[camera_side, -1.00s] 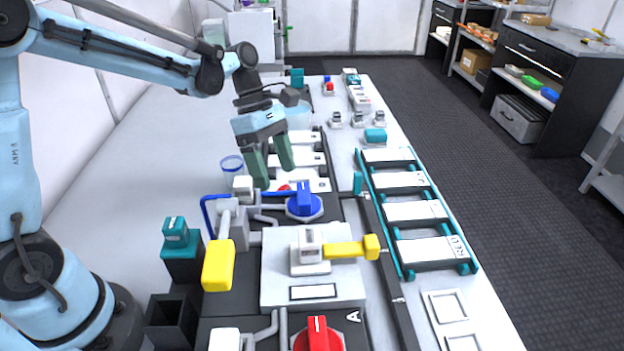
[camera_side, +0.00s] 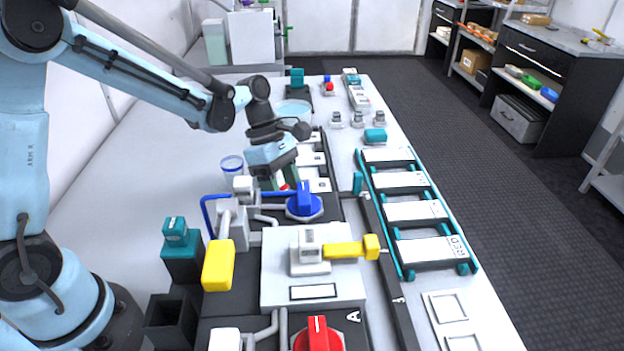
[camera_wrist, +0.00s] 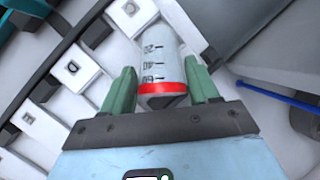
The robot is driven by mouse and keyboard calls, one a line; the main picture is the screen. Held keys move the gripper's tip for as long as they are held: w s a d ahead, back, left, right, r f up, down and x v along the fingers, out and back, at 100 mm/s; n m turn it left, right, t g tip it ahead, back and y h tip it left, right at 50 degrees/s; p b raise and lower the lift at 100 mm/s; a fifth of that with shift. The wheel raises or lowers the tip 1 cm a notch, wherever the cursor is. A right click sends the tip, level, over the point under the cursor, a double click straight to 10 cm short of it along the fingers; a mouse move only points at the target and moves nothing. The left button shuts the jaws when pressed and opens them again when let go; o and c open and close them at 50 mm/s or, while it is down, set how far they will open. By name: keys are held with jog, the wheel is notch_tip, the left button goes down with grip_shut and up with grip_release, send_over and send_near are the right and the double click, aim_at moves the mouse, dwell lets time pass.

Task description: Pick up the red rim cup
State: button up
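The red rim cup (camera_wrist: 162,88) is a pale grey cylinder with dark graduation marks and a red band at its near end, in the wrist view. In the side view my gripper (camera_side: 280,181) is low behind the blue-handled valve, and only a bit of the cup's red (camera_side: 283,187) shows between the fingers; the rest is hidden.
A blue valve handle (camera_side: 304,198) and blue pipe stand just in front of my gripper. A clear blue-rimmed cup (camera_side: 232,167) stands to its left. A yellow lever (camera_side: 218,265) and a teal-framed rack (camera_side: 415,212) are nearer. The table's left side is clear.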

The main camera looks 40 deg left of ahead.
jog(key=c, duration=0.6)
jog(key=shift+r, duration=0.15)
